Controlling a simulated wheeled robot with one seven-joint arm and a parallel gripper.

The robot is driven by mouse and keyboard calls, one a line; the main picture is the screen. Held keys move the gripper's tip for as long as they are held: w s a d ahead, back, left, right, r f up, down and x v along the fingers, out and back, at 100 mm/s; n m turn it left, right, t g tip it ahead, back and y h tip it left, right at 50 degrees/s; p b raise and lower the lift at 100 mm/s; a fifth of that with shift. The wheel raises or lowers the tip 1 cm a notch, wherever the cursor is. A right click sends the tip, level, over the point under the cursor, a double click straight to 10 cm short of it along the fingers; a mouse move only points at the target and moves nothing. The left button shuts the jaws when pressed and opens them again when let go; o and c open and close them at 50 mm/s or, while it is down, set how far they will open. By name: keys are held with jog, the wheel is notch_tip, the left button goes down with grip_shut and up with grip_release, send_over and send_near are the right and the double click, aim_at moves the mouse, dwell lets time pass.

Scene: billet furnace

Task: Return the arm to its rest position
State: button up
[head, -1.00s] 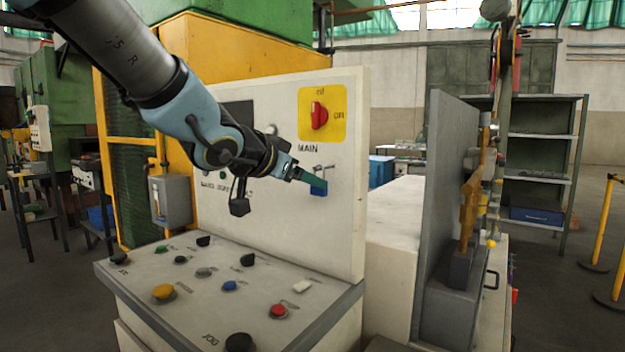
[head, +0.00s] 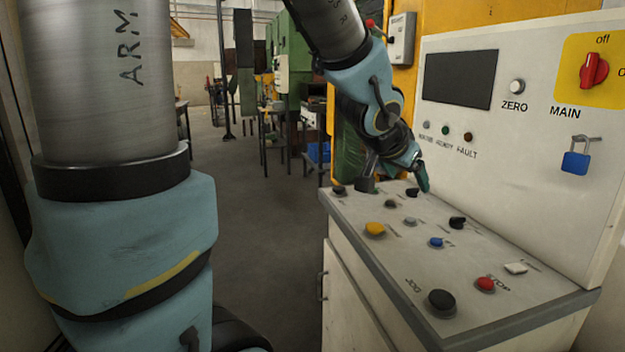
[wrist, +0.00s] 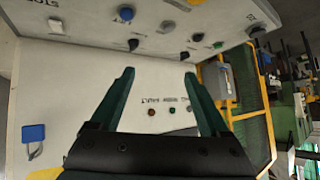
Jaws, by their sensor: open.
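My arm reaches in from the top of the head view, its upper links large at the left. My gripper (head: 422,180) is above the far end of the sloped control desk (head: 465,250), by the upright panel (head: 520,130). In the wrist view my gripper (wrist: 160,95) has two green fingers spread apart with nothing between them; the white panel lies beyond them. Whether the fingers touch the desk cannot be told.
The desk carries several knobs, including a yellow one (head: 375,229) and a red one (head: 486,283). A blue padlock (head: 575,160) hangs below the red main switch (head: 593,70). A grey box (head: 401,38) is mounted behind my arm. Open floor (head: 265,250) lies left of the desk.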

jog(key=w+a+f+n+g+y, duration=0.1)
jog(key=a+f+n+y, duration=0.15)
jog(key=a, duration=0.35)
jog(key=a+f+n+y, duration=0.1)
jog(key=a+f, duration=0.3)
jog(key=a, duration=0.2)
jog(key=s+a+f+n+g+y, duration=0.1)
jog(key=s+a+f+n+g, duration=0.1)
jog(key=a, duration=0.4)
jog(key=s+a+f+n+g+y, duration=0.1)
jog(key=s+a+f+n+g, duration=0.2)
jog(key=s+a+f, duration=0.2)
jog(key=shift+s+a+f, duration=0.3)
jog(key=shift+a, duration=0.9)
jog(key=shift+d+y, duration=0.1)
jog(key=shift+y, duration=0.15)
